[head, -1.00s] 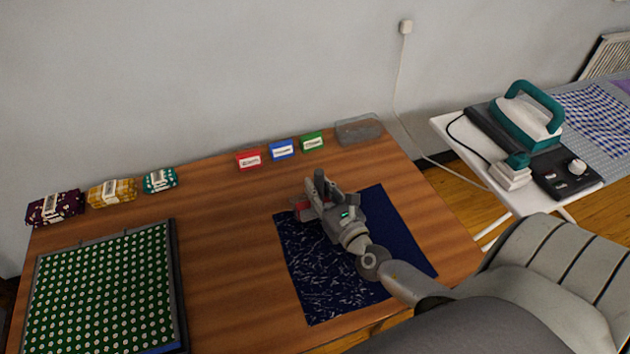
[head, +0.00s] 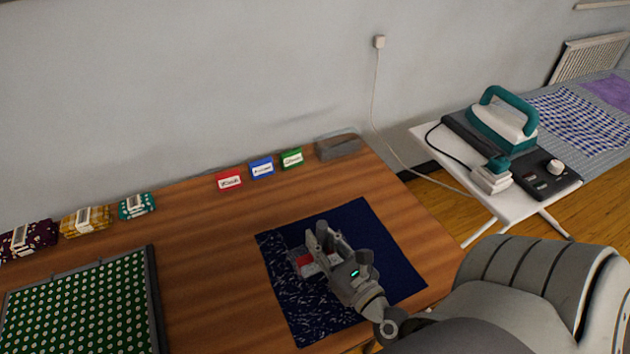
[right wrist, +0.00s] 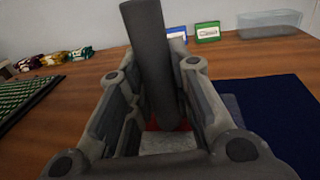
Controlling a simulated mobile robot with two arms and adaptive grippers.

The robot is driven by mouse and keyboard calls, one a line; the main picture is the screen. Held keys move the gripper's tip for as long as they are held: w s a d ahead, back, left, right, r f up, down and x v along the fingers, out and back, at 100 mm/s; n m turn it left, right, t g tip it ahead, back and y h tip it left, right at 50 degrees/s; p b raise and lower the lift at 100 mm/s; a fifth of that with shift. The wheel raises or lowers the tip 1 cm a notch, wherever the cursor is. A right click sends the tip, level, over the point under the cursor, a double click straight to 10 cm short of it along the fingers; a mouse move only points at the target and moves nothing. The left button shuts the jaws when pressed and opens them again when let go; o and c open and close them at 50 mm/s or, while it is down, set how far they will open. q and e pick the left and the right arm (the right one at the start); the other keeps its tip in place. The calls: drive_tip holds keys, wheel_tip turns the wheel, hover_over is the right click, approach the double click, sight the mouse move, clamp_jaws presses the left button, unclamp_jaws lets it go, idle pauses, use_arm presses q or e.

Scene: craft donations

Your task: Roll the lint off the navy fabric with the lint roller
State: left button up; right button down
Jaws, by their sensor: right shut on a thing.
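The navy fabric (head: 380,245) lies flat on the wooden table. White lint is scattered over its left and front parts, while its right part looks clean. My right gripper (head: 318,248) is over the fabric and shut on the lint roller (head: 306,266), whose red and pale parts show beside the fingers. In the right wrist view the roller's dark grey handle (right wrist: 155,65) stands up between the fingers, with a bit of red and a pale surface below. Whether the roller touches the cloth is hard to tell. My left gripper is not in view.
A green dotted board (head: 85,305) lies at the left. Fabric bundles (head: 86,221) and red (head: 229,179), blue (head: 262,168) and green (head: 291,159) labels line the back, beside a clear box (head: 339,147). An iron (head: 503,120) stands on the board at right.

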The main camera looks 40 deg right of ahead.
drive_tip(key=s+a+b, duration=0.1)
drive_tip(key=s, duration=0.3)
drive_tip(key=s+a+b, duration=0.1)
drive_tip(key=s, duration=0.4)
drive_tip(key=s+a+b, duration=0.1)
drive_tip(key=s, duration=0.3)
drive_tip(key=shift+s+a+f, duration=0.15)
drive_tip(key=shift+s, duration=0.2)
drive_tip(key=shift+s+a, duration=0.2)
drive_tip(key=shift+s, duration=0.55)
wheel_tip(320, 180, up, 5)
drive_tip(key=p, duration=0.5)
drive_tip(key=shift+r+p, duration=0.2)
drive_tip(key=shift+p, duration=0.2)
drive_tip(key=shift+w, duration=0.1)
